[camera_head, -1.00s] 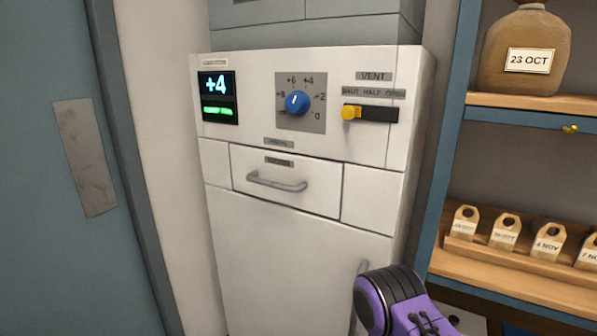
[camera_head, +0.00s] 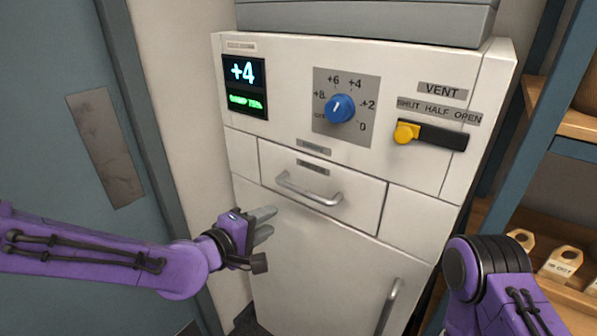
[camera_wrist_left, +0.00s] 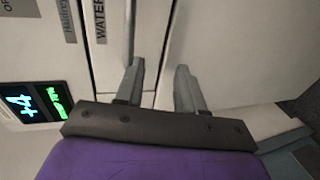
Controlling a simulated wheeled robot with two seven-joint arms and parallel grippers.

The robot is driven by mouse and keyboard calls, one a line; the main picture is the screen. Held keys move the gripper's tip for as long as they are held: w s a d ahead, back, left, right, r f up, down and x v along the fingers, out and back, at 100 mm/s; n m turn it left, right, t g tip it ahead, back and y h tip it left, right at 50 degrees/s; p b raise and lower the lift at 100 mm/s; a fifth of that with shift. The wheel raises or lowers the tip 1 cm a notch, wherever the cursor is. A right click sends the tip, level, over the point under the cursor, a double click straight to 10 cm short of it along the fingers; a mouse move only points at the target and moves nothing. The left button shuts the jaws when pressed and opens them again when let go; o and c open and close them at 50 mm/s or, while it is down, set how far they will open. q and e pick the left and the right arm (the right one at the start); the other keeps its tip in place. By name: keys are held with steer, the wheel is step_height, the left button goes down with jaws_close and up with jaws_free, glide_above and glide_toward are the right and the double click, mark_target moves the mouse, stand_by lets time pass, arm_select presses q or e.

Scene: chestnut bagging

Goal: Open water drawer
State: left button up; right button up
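The water drawer (camera_head: 345,203) is a shallow white front with a grey bar handle (camera_head: 309,190), closed flush in the white cabinet below the control panel. A label reading WATER (camera_wrist_left: 100,20) shows at the top of the left wrist view. My left gripper (camera_head: 266,224) is just left of and below the handle, in front of the cabinet. Its two grey fingers are apart with nothing between them, also in the left wrist view (camera_wrist_left: 158,88). My right arm shows at the lower right, but its gripper is out of view.
The panel above has a +4 display (camera_head: 245,86), a blue dial (camera_head: 340,108) and a yellow vent slider (camera_head: 406,132). A tall door handle (camera_head: 390,306) is on the lower cabinet door. A blue-grey door is at the left.

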arm_select(q)
glide_toward(296, 191)
steer(key=shift+h, duration=0.4)
steer(key=p+x, duration=0.2)
steer(key=x, duration=0.8)
steer(key=shift+w+f, duration=0.25)
steer(key=shift+w, duration=0.1)
steer(key=shift+c, duration=0.3)
jaws_close()
